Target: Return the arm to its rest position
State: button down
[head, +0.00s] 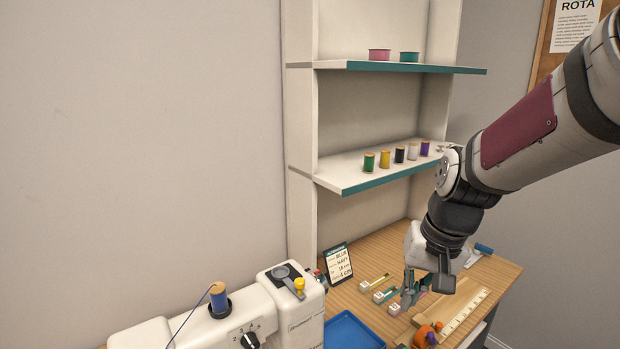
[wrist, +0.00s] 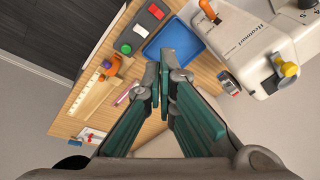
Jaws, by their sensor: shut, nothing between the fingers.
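My gripper (head: 412,288) is at the end of my arm, which reaches in from the upper right in the head view. It hangs above the wooden table (head: 460,295), in front of the shelf unit. In the wrist view the two green-padded fingers of my gripper (wrist: 165,88) come together at their tips, with nothing between them. The table (wrist: 90,123) shows below the fingers there. Part of the table is hidden behind my arm in the head view.
A white sewing machine (head: 270,310) with a blue spool (head: 218,297) stands at the lower left. A blue tray (head: 352,332) lies beside it. Several thread spools (head: 399,154) stand on the lower shelf (head: 360,182). An orange tool (head: 428,333) and a ruler (head: 464,314) lie on the table.

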jog(key=s+d+r+n+t, duration=0.1)
jog(key=s+r, duration=0.3)
jog(key=s, duration=0.5)
jog(key=s+r+n+t+h, duration=0.1)
jog(key=s+r+t, duration=0.1)
jog(key=s+r, duration=0.3)
jog(key=s, duration=0.4)
jog(key=shift+d, duration=0.4)
jog(key=shift+r, duration=0.1)
